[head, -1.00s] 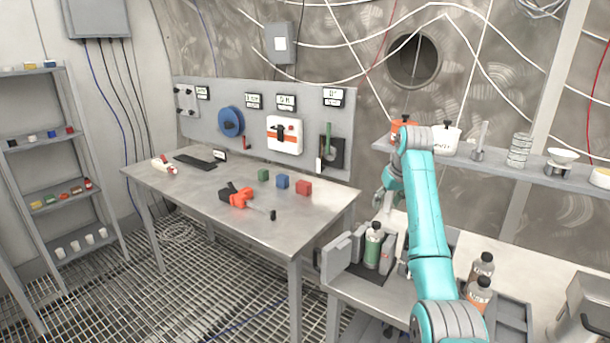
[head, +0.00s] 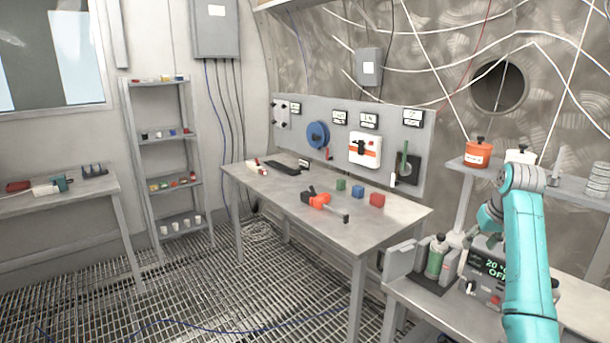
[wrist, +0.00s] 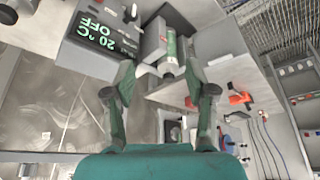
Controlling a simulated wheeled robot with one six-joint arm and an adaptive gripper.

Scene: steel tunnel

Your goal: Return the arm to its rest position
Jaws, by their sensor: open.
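My arm, turquoise with grey joints, rises at the right of the head view, its elbow in front of the shelf. My gripper (head: 487,220) hangs to the left of the elbow, partly hidden by it. In the wrist view my gripper (wrist: 160,75) has its two dark fingers spread wide, with nothing held between them. A green-labelled bottle (wrist: 170,52) shows beyond the gap. In the head view the same bottle (head: 436,257) stands upright in a grey holder, below and left of my gripper and apart from it.
A device with a green display (head: 489,268) stands close below my arm. The wall shelf (head: 580,187) with an orange pot (head: 478,153) is right behind it. The steel workbench (head: 270,188) holds an orange-and-black tool (head: 320,201) and three blocks.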

